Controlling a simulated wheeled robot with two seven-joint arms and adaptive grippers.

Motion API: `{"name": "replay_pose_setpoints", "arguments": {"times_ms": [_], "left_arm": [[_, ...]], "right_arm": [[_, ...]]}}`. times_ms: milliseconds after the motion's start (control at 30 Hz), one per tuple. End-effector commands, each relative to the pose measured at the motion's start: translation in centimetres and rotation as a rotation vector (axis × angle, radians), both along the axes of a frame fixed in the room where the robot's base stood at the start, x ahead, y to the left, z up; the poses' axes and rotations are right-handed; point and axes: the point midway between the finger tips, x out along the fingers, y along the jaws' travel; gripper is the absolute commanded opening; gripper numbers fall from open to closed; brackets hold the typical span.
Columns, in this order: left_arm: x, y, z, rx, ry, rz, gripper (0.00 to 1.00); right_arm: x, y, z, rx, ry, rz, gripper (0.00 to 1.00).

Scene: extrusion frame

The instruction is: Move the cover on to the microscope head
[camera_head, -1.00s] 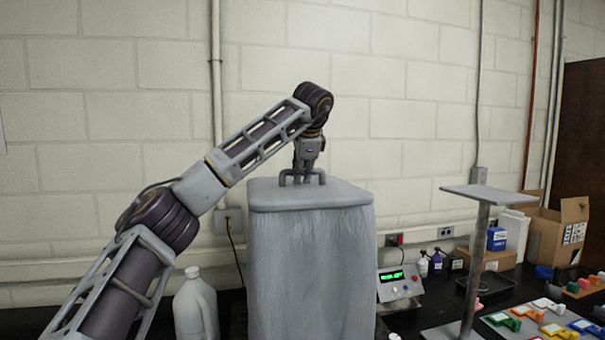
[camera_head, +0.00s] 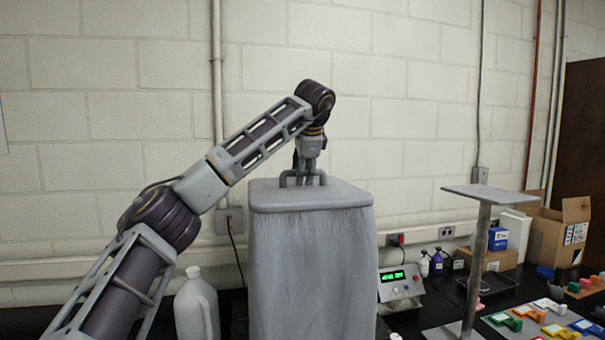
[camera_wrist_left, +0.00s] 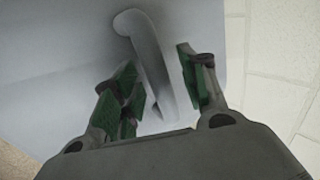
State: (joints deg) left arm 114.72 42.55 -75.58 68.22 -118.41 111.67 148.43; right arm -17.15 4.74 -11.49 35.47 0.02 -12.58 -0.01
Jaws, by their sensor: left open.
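The cover (camera_head: 310,265) is a tall, grey, draped box with a flat top plate, standing upright in the middle of the head view. A grey bar handle (camera_head: 286,178) rises from its top. My left gripper (camera_head: 308,172) is at this handle, pointing down. In the left wrist view its green-padded fingers (camera_wrist_left: 158,88) are open, with the handle (camera_wrist_left: 148,50) passing between them and gaps beside it. No microscope head can be made out; whatever is inside or behind the cover is hidden. My right gripper is not in view.
A white jug (camera_head: 196,305) stands close left of the cover. To the right are a device with a green display (camera_head: 400,284), a stand with a square top plate (camera_head: 490,194), an open cardboard box (camera_head: 560,232) and coloured parts on the bench. The wall is behind.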

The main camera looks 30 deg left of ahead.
Motion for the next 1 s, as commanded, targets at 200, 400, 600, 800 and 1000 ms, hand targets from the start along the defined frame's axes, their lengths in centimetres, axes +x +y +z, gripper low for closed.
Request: {"name": "replay_pose_setpoints", "arguments": {"times_ms": [200, 400, 600, 800, 1000], "left_arm": [[-0.8, -0.8, 1.8, 0.000, -0.003, 0.000, 0.43], [-1.6, -1.7, 3.6, 0.000, -0.003, 0.000, 0.43], [-2.4, -2.4, 5.2, 0.000, -0.002, 0.000, 0.43], [-3.0, -3.0, 6.4, 0.001, -0.002, -0.001, 0.43], [-3.6, -3.6, 7.7, 0.000, -0.002, 0.000, 0.43]], "right_arm": [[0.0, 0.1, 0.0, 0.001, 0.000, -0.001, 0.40], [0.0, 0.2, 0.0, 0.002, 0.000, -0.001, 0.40], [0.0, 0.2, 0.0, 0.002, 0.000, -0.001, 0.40], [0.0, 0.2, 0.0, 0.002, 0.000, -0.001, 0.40], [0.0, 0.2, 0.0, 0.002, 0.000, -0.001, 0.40]]}}
